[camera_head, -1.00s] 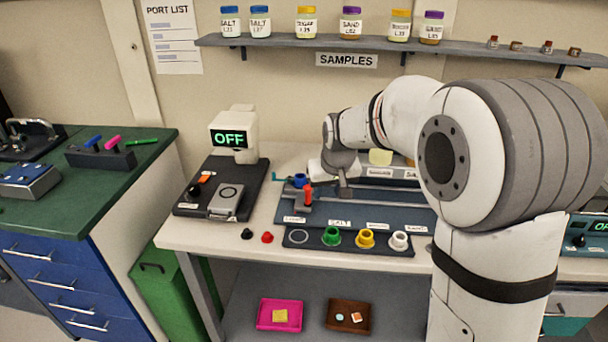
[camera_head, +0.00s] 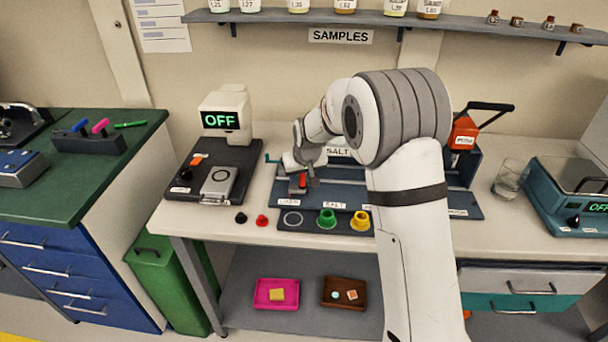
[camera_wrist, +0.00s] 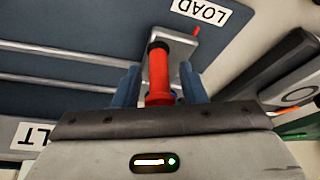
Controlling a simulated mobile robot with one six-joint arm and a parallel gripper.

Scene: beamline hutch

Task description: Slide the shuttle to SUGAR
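The shuttle (camera_head: 297,190) is a small grey block with an upright red handle (camera_head: 303,181). It sits at the left, LOAD end of the dark blue rail board (camera_head: 345,191). The wrist view shows the red handle (camera_wrist: 160,78) rising from the grey shuttle (camera_wrist: 160,48) beside the LOAD label (camera_wrist: 203,13). My gripper (camera_wrist: 161,86) has its blue fingers on either side of the handle, with gaps showing. It is open around the handle, not closed on it. The SALT label (camera_head: 334,205) lies right of LOAD. The SUGAR position is hidden behind my arm.
A device reading OFF (camera_head: 222,115) stands on the left. A red-headed press (camera_head: 464,133) stands behind on the right. Small black (camera_head: 240,218) and red knobs lie at the front edge.

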